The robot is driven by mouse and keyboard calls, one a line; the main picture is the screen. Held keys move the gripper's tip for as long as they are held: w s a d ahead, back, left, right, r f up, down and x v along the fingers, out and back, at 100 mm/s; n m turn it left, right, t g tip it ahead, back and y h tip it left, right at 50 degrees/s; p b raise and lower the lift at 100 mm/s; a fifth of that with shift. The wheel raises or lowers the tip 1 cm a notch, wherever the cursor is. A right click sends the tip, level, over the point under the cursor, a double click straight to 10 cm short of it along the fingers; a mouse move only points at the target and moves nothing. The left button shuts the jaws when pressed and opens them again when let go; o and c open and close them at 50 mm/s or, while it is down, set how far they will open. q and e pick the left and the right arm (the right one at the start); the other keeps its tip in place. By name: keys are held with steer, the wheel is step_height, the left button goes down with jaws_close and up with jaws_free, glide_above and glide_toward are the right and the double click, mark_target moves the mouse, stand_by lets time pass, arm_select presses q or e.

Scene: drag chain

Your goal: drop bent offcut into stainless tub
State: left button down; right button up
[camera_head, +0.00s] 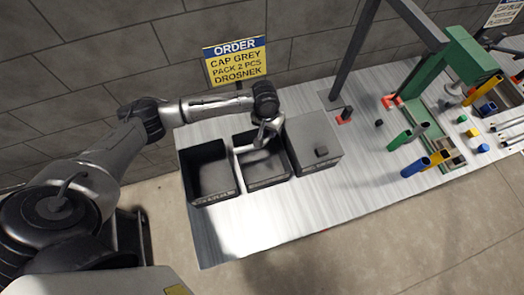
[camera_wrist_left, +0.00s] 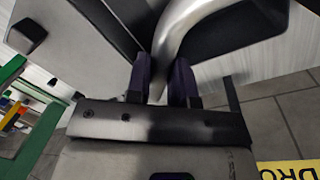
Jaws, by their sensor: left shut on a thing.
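The bent offcut is a curved, shiny silver tube (camera_wrist_left: 185,30) in the left wrist view. My left gripper (camera_wrist_left: 163,78) is shut on it, with one dark finger on each side. In the head view, my left gripper (camera_head: 268,127) is over the middle open tub (camera_head: 266,182), and a pale part of the offcut (camera_head: 244,149) shows over that tub. A second open tub (camera_head: 213,200) stands to its left. Both tubs look dark with grey rims; I cannot tell which one is stainless. My right gripper is not in view.
A closed grey box (camera_head: 313,135) with a dark knob stands right of the middle tub. A green frame (camera_head: 462,58) and coloured cylinders stand at the right of the metal table (camera_head: 350,190). A yellow and blue order sign (camera_head: 236,62) is behind.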

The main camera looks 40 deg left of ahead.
arm_select(q)
steer(key=c, duration=0.9)
jaws_free()
steer(key=r, duration=0.4)
steer(key=a+r, duration=0.1)
steer(key=r, duration=0.8)
steer(key=shift+s+a+r+p, duration=0.25)
steer(key=shift+a+r+p, duration=0.1)
steer(key=shift+p, duration=0.05)
